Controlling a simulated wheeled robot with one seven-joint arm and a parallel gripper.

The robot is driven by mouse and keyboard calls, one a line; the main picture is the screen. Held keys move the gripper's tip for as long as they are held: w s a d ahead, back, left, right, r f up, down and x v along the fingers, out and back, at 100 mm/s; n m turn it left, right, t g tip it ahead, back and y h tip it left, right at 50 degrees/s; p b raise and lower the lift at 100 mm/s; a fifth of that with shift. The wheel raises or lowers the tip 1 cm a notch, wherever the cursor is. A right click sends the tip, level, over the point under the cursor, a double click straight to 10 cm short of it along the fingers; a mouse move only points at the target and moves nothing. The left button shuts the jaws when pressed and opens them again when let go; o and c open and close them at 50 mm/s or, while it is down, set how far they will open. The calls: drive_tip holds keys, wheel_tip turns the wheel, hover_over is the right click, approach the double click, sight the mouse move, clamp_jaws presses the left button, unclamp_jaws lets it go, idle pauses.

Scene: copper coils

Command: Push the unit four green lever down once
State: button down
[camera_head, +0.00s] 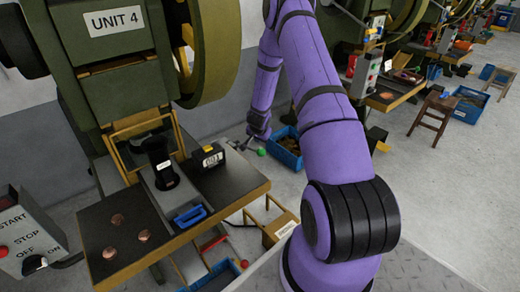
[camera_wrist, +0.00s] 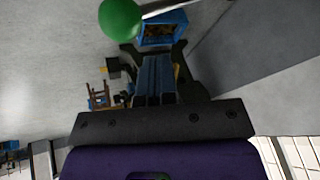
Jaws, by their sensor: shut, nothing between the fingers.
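The unit four green lever ends in a round green knob (camera_head: 261,152), low beside the machine in the head view. In the wrist view the knob (camera_wrist: 120,20) is large at the top, left of centre, with its pale rod running off to the upper right. My gripper (camera_wrist: 155,62) is shut and empty, pointing toward the top of the wrist view. The knob appears beyond and slightly left of the fingers. In the head view my gripper (camera_head: 250,140) is small and dark, close to the knob. I cannot tell whether they touch.
The green UNIT 4 press (camera_head: 115,50) stands at left with its work table (camera_head: 120,215) holding copper discs. A blue bin (camera_head: 285,150) lies on the floor behind the lever. A start-stop box (camera_head: 30,235) is at far left. My arm covers the middle.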

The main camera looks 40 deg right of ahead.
drive_tip(key=shift+w+r, duration=0.25)
drive_tip(key=shift+r, duration=0.45)
drive_tip(key=shift+w+r, duration=0.25)
drive_tip(key=shift+r, duration=0.4)
drive_tip(key=shift+w+r, duration=0.25)
drive_tip(key=shift+r, duration=0.45)
drive_tip(key=w+a+r+n+t+y, duration=0.1)
drive_tip(key=a+r+n, duration=0.1)
drive_tip(key=a+r, duration=0.5)
drive_tip(key=a+r+n+t+y, duration=0.1)
drive_tip(key=a+r, duration=0.2)
drive_tip(key=r, duration=0.8)
drive_tip(key=s+a+r+n+y, duration=0.2)
drive_tip(key=s+a+r+n, duration=0.3)
drive_tip(key=a+r, duration=0.7)
drive_tip(key=s+a+r+n, duration=0.1)
drive_tip(key=s+a+r, duration=0.3)
drive_tip(key=s+r, duration=0.3)
drive_tip(key=s+a+r+n, duration=0.25)
drive_tip(key=s+r, duration=0.25)
drive_tip(key=s, duration=0.4)
drive_tip(key=s+a+r+n+g, duration=0.1)
drive_tip(key=s+a+n, duration=0.1)
drive_tip(key=s, duration=1.4)
drive_tip(key=shift+s+a+r, duration=0.15)
drive_tip(key=shift+s+a, duration=0.15)
drive_tip(key=shift+a, duration=0.3)
